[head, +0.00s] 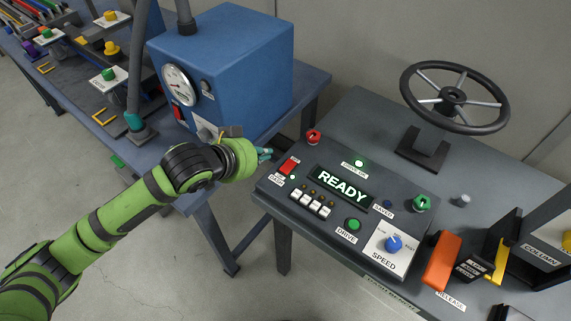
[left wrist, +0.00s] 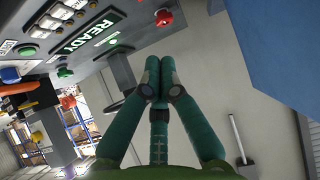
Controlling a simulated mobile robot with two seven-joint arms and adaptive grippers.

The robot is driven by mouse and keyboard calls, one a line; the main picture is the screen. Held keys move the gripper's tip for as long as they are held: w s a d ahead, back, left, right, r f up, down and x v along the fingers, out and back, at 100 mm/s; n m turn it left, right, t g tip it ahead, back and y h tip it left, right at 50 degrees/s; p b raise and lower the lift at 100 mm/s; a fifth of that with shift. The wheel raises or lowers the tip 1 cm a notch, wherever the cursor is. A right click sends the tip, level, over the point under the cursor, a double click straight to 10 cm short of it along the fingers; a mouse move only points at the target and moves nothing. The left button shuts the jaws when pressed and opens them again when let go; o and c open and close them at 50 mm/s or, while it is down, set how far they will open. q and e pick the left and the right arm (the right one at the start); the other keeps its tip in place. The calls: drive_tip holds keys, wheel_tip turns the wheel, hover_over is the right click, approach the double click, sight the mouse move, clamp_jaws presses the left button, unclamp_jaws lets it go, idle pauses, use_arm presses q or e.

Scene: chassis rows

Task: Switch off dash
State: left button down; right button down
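The dash (head: 318,222) is a dark console panel on the right-hand bench, with a lit READY display (head: 342,186). A red rocker switch (head: 288,166) sits at its left end above a small label, with a lit green lamp (head: 293,177) beside it. My right gripper is out of view.
A red knob (head: 314,136) stands at the dash's back left corner. A green lamp (head: 358,163) is lit behind the display. White keys, a green button (head: 352,224) and a blue speed knob (head: 393,243) lie rightward. A blue machine (head: 235,70) stands behind my left arm.

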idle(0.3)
use_arm(q)
drive_tip(key=p, duration=0.1)
hover_over(286, 166)
wheel_tip(286, 166, down, 6)
drive_tip(key=shift+s+a+f, duration=0.1)
wheel_tip(286, 166, down, 2)
drive_tip(key=shift+f+p, duration=0.25)
drive_tip(key=shift+p, duration=0.15)
drive_tip(key=shift+f, duration=0.7)
